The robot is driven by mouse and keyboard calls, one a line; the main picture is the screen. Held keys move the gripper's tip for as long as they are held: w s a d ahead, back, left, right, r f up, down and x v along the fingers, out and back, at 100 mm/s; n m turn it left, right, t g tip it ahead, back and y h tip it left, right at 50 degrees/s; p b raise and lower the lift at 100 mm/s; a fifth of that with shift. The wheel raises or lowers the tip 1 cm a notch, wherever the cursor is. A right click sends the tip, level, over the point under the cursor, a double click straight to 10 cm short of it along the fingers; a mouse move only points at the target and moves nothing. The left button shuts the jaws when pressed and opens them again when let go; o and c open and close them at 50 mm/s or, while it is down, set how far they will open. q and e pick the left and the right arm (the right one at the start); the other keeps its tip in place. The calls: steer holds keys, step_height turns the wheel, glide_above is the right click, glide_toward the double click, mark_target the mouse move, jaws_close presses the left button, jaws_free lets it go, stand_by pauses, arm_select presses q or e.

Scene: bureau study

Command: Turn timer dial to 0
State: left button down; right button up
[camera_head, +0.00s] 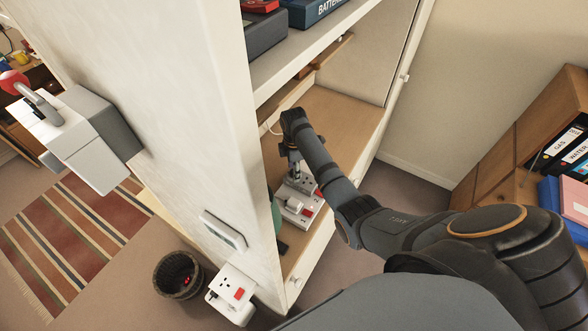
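A white power strip (312,188) with sockets and red switches lies on the wooden shelf floor inside the cabinet. A white block (293,204) sits on it, perhaps a plug or the timer; no dial face or numbers can be made out. My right arm comes in from the right and reaches into the cabinet. Its gripper (291,158) points down over the far end of the strip and hides part of it. The fingers are too small and dark to tell whether they are open or touching anything. My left gripper is out of view.
The cabinet's white side panel (185,110) stands left of the arm, with a shelf (310,55) above. A wall socket (235,290), a dark bin (178,275) and a grey box with a lever (95,140) are on the left. Folders (570,150) stand at right.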

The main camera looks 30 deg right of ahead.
step_height(320, 180, up, 12)
stand_by(0.3)
steer(key=shift+f, duration=0.15)
